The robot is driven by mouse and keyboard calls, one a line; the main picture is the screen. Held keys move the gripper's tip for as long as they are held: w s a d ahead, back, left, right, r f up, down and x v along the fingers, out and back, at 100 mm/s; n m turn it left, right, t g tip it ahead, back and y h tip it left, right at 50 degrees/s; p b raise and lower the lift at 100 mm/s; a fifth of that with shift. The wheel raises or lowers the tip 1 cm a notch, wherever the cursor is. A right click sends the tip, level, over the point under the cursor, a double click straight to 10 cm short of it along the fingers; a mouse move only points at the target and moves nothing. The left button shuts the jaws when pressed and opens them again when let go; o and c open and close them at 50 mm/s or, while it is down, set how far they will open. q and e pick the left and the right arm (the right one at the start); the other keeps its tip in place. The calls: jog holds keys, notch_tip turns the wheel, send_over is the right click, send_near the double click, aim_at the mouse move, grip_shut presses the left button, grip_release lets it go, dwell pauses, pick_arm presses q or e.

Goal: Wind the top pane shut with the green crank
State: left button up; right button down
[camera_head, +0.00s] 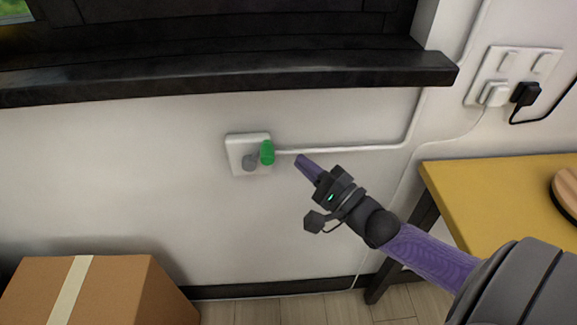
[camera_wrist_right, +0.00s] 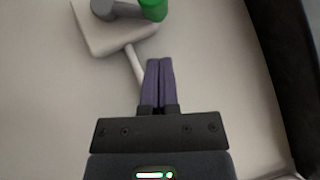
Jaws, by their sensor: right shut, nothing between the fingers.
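The green crank (camera_head: 267,152) is a green knob on a grey hub, mounted on a white wall plate (camera_head: 236,157) below the dark window sill. It also shows at the top of the right wrist view (camera_wrist_right: 153,9), partly cut off by the frame edge. My right gripper (camera_head: 301,160) is to the right of the crank and apart from it. Its purple fingers (camera_wrist_right: 159,62) are together with nothing between them. My left gripper is not in view.
A white conduit (camera_head: 385,147) runs right from the plate, then up the wall. A yellow-topped table (camera_head: 470,190) stands at right, below sockets with plugs (camera_head: 514,76). A cardboard box (camera_head: 120,285) is at lower left. The wall around the crank is clear.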

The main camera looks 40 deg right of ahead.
aim_at(272, 149)
jog(key=shift+w+a+r, duration=0.25)
jog(key=shift+w+a, duration=0.15)
jog(key=shift+a, duration=0.35)
jog(key=shift+w+a+r, duration=0.25)
jog(key=shift+w+a, duration=0.1)
jog(key=shift+a, duration=0.35)
jog(key=shift+w+a+r+n+p, duration=0.15)
jog(key=shift+r+p, duration=0.25)
jog(key=shift+p, duration=0.2)
jog(key=shift+w+a+r+n+p, duration=0.15)
jog(key=shift+r+p, duration=0.2)
jog(key=shift+p, duration=0.25)
jog(key=shift+a+g+p, duration=0.1)
jog(key=shift+g+p, duration=0.2)
jog(key=shift+p, duration=0.05)
jog(key=shift+a+f, duration=0.1)
jog(key=shift+f, duration=0.2)
